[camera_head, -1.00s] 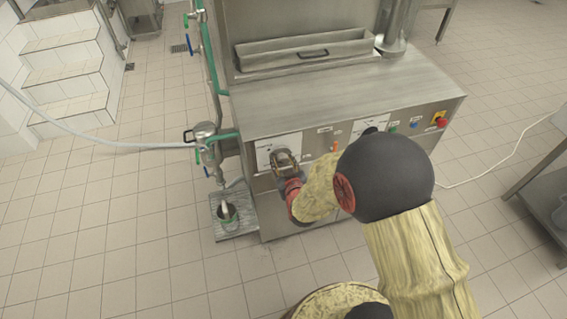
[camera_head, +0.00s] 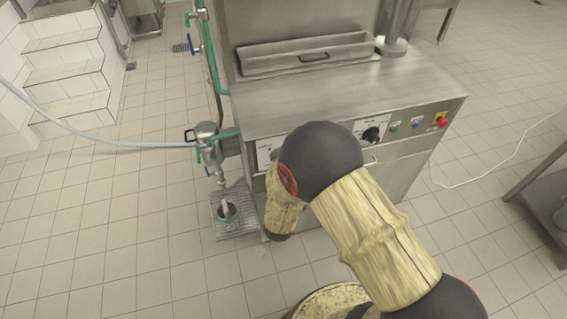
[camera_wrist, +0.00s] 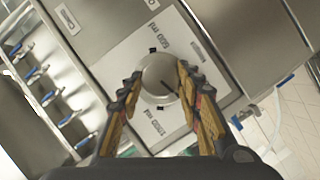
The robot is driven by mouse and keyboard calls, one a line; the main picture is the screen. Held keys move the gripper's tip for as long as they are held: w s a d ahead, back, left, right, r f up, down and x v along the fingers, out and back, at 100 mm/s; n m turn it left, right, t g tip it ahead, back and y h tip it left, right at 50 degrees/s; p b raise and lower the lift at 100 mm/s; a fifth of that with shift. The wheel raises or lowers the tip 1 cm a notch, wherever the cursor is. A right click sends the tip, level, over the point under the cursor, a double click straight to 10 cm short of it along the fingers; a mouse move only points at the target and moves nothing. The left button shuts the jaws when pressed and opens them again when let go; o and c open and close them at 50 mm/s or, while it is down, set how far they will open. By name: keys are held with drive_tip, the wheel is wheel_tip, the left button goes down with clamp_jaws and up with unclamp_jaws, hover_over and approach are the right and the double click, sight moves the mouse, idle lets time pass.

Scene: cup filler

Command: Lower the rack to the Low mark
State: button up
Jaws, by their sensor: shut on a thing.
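A round metal knob (camera_wrist: 158,75) with a dark pointer line sits on a white dial plate (camera_wrist: 112,68) in the wrist view. The plate reads 500 ml and 1000 ml. The pointer line slants toward the lower right of the picture. My gripper (camera_wrist: 157,88) has one finger on each side of the knob and is shut on it. In the head view my arm hides the gripper and this knob. Part of a white plate (camera_head: 265,150) shows left of my arm. I can make out no rack and no Low mark.
The steel machine (camera_head: 290,100) carries a black knob (camera_head: 371,134), small buttons and a red emergency button (camera_head: 441,122). Pipes and a valve (camera_head: 207,135) stand at its left, above a cup (camera_head: 228,212) on a floor grate (camera_head: 238,229).

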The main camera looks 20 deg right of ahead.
drive_tip(key=n, duration=0.2)
drive_tip(key=n+t+h, duration=0.1)
drive_tip(key=n, duration=0.2)
drive_tip(key=shift+a+f+n+t+h, duration=0.15)
drive_tip(key=shift+f+n+t+h, duration=0.15)
drive_tip(key=shift+t+h, duration=0.1)
idle(0.3)
drive_tip(key=o, duration=1)
drive_tip(key=shift+o, duration=0.8)
drive_tip(key=v, duration=1.2)
